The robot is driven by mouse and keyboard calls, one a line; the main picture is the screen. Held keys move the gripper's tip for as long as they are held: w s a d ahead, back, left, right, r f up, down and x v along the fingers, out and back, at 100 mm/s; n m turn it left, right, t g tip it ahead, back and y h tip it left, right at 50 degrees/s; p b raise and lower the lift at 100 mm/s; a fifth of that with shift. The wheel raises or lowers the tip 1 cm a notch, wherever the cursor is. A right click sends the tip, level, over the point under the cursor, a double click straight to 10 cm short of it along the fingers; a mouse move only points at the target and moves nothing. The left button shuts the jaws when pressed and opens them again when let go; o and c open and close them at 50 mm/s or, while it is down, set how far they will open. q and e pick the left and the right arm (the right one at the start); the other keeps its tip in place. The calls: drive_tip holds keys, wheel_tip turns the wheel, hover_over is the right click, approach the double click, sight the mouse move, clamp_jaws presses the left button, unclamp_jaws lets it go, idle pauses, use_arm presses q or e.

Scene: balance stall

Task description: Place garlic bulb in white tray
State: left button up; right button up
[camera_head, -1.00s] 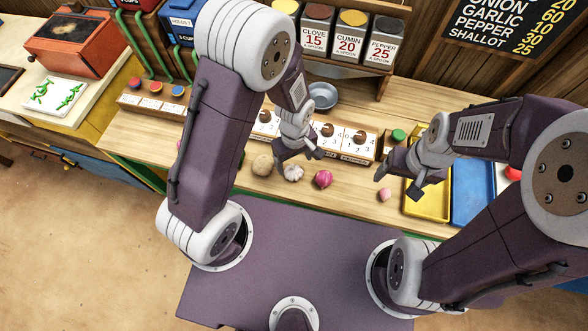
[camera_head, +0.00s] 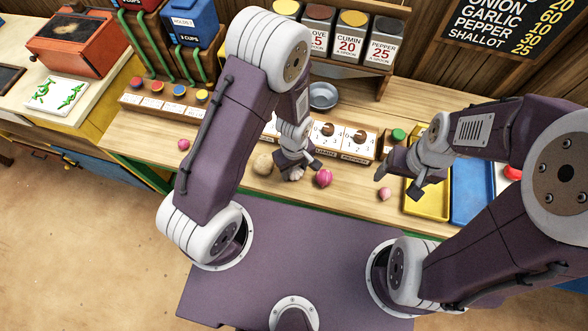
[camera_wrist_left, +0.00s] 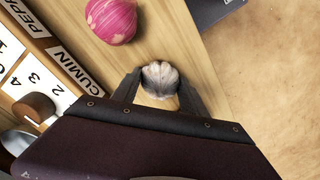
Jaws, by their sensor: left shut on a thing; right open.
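The white garlic bulb (camera_wrist_left: 160,80) is between the fingers of my left gripper (camera_wrist_left: 158,88) in the left wrist view. In the head view the garlic (camera_head: 296,174) is mostly hidden under my left gripper (camera_head: 297,168), which is shut on it at counter level. I cannot tell whether the bulb still touches the wood. My right gripper (camera_head: 398,183) is open and empty, above the counter beside the yellow tray (camera_head: 427,213). No white tray can be made out in these views.
A pink onion (camera_head: 323,178) lies just right of the garlic and a tan bulb (camera_head: 263,164) just left. A small pink shallot (camera_head: 385,193) lies near my right gripper. A blue tray (camera_head: 472,190) stands right of the yellow one. Dial boxes (camera_head: 357,141) line the back.

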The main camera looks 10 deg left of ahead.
use_arm(q)
drive_tip(key=shift+r, duration=0.5)
wheel_tip(320, 180, up, 3)
drive_tip(key=shift+w+r, duration=0.1)
drive_tip(key=s+d+r, duration=0.6)
drive_tip(key=s+d, duration=0.1)
drive_tip(key=s, duration=0.2)
drive_tip(key=shift+d+r, duration=0.2)
drive_tip(key=shift+r, duration=0.2)
drive_tip(key=shift+s, duration=0.1)
